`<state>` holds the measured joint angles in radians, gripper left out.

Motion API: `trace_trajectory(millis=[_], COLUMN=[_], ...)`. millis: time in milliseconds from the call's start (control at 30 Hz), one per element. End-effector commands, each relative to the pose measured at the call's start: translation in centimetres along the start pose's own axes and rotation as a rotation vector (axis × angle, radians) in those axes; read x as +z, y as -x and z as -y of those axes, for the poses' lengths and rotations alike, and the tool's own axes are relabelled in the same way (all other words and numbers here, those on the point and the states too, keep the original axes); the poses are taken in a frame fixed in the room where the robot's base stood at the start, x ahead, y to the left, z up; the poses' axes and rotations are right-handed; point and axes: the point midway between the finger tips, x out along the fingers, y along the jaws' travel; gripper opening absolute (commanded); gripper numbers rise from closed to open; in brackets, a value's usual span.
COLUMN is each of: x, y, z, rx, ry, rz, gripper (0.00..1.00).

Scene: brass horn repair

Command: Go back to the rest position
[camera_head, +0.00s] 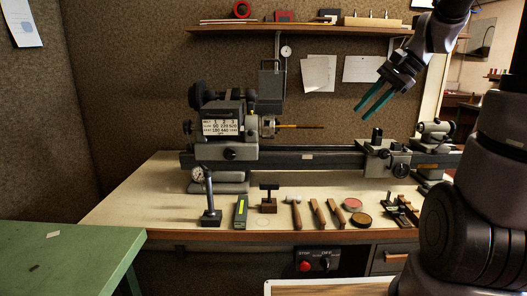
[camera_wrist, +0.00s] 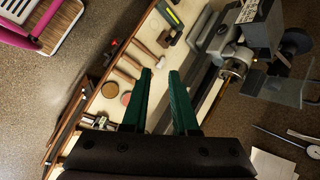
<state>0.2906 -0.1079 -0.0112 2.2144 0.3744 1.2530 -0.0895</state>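My gripper (camera_head: 376,98) is raised at the upper right in the head view, in front of the wall and above the right part of the lathe. Its two green fingers point down and to the left. In the wrist view the fingers (camera_wrist: 160,100) stand apart with nothing between them, so the gripper is open and empty. It touches nothing that I can see.
A lathe (camera_head: 325,157) stands on the cream workbench (camera_head: 140,205). Several hand tools, such as a hammer (camera_head: 296,213), lie along its front. A shelf (camera_head: 290,28) runs above. A green table (camera_head: 70,258) stands at lower left. Space around the gripper looks free.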

Motion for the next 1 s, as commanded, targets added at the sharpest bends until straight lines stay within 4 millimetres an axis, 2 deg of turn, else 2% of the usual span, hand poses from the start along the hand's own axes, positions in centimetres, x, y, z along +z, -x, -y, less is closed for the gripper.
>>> trace_trajectory(millis=[33, 200, 400, 600, 1000], x=[2.0, 6.6, 10.1, 11.4, 11.5], y=[0.7, 2.7, 4.8, 5.8, 6.0], z=[-0.4, -2.7, -5.3, -6.6, -6.8], rx=[0.018, 0.073, 0.096, 0.095, 0.095], ry=[0.079, 0.319, 0.563, 0.689, 0.707], rz=[-0.046, -0.205, -0.380, -0.476, -0.491], gripper=[0.27, 0.27, 0.27, 0.27, 0.27])
